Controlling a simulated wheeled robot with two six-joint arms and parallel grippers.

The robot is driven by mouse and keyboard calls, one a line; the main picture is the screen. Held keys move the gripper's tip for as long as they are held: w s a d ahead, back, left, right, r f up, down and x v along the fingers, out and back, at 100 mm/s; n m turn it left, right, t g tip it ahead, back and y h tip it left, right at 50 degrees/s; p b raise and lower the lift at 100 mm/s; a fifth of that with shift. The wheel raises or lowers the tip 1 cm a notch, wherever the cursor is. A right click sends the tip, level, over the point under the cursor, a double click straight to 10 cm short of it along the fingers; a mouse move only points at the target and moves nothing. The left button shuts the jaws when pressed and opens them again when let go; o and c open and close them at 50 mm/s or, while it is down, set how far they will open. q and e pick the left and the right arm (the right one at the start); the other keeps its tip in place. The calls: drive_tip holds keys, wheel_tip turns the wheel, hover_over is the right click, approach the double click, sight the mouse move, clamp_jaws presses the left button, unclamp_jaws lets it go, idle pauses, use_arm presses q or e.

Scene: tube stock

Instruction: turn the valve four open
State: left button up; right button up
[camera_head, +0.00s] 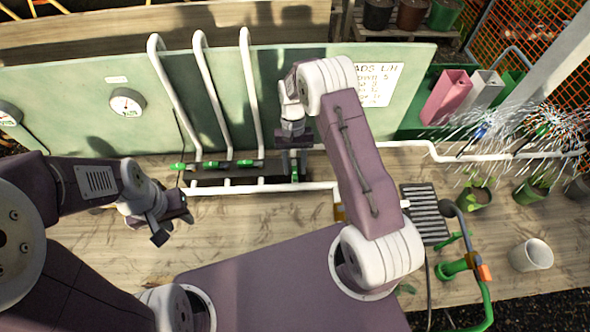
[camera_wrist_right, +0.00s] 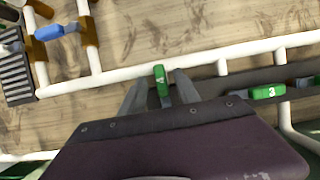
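Valve four has a green handle marked 4 (camera_wrist_right: 161,80), seen in the right wrist view and, partly covered, in the head view (camera_head: 295,172). Its handle stands crosswise to the green handle of valve three (camera_wrist_right: 268,92). In the head view, the other valve handles (camera_head: 211,164) lie sideways, across their upright pipes. My right gripper (camera_wrist_right: 160,92) is over valve four, one finger on each side of the handle, with gaps visible; it also shows in the head view (camera_head: 293,165). My left gripper (camera_head: 172,222) hangs empty over the table at the left; its finger opening is unclear.
White pipes (camera_head: 207,85) climb the green panel (camera_head: 290,65), which carries a gauge (camera_head: 127,103). At the right, water sprays near potted plants (camera_head: 474,197), a white cup (camera_head: 531,255) and a drain grate (camera_head: 427,213). A blue handle (camera_wrist_right: 48,32) shows in the wrist view.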

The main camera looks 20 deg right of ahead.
drive_tip(key=b+v, duration=0.1)
drive_tip(key=v, duration=0.6)
drive_tip(key=shift+r, duration=0.2)
